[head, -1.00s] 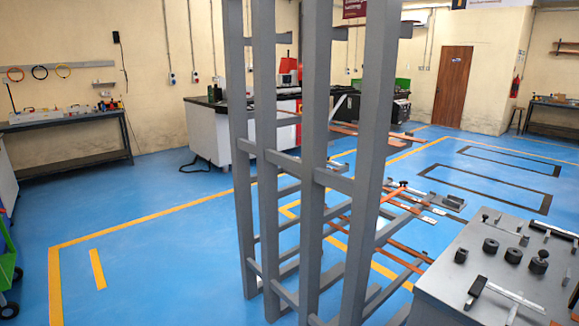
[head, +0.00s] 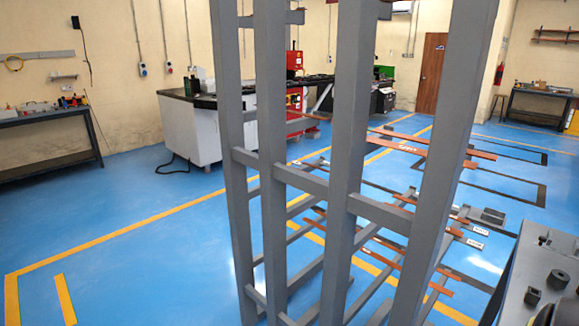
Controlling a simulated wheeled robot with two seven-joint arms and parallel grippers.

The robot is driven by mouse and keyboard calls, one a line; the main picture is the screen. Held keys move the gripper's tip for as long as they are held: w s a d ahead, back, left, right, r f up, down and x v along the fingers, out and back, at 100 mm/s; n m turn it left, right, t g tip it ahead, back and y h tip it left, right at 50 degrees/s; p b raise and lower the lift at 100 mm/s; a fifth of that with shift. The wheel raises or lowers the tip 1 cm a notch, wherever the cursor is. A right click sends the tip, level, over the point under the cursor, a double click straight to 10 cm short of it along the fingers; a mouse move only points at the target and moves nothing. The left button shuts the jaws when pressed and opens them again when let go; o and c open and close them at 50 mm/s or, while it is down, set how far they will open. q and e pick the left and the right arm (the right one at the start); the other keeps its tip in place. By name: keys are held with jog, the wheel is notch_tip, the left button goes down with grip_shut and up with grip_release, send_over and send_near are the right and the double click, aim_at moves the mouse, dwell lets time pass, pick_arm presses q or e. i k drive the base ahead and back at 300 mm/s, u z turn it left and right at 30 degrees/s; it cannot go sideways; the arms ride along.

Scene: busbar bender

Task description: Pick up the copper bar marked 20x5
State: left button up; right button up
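Several copper bars rest on the arms of a grey steel rack (head: 271,150) that fills the middle of the head view. An upper copper bar (head: 478,153) sticks out at the right of the rack. Lower copper bars (head: 444,228) lie at the middle level, some with small white tags (head: 474,243). The tag writing is too small to read, so I cannot tell which bar is marked 20x5. The rack's uprights hide parts of the bars. Neither of my grippers is in view.
A grey bench with black knobs (head: 557,279) stands at the lower right, close to the rack. A white cabinet with a dark top (head: 190,130) stands behind the rack. A workbench (head: 50,118) is along the left wall. Blue floor (head: 140,240) at the left is clear.

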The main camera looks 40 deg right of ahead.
aim_at(310, 165)
jog(key=z, duration=0.5)
jog(key=i, duration=0.95)
jog(key=z, duration=0.95)
